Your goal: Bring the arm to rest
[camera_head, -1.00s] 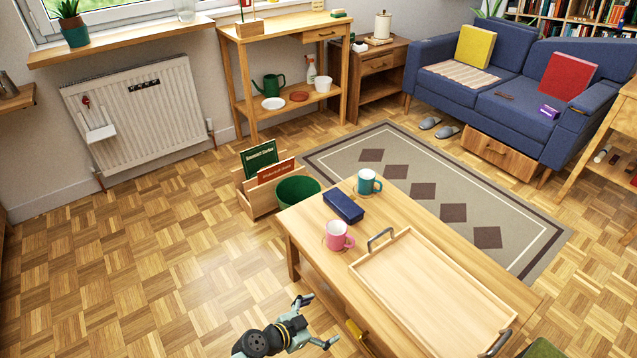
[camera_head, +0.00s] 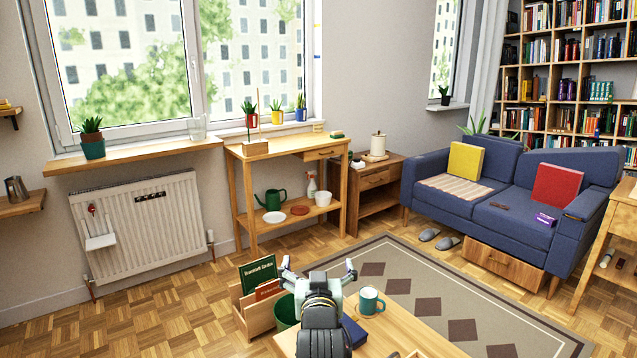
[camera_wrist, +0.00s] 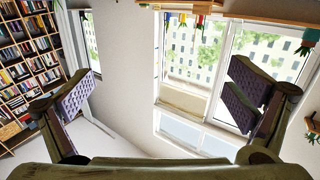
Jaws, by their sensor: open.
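My gripper (camera_head: 318,270) shows at the bottom middle of the head view, raised in front of the coffee table with its fingers spread apart. It is open and holds nothing. In the wrist view its two padded fingers (camera_wrist: 160,95) stand wide apart at left and right, with only the wall and window between and beyond them. My arm hides part of the coffee table (camera_head: 405,335), the green bin (camera_head: 285,312) and the dark blue box (camera_head: 354,332).
A teal mug (camera_head: 371,301) stands on the table, right of my gripper. A wooden crate with books (camera_head: 255,318) is on the floor to the left. A blue sofa (camera_head: 500,215) and a wooden shelf stand (camera_head: 250,205) are farther back. Parquet at left is clear.

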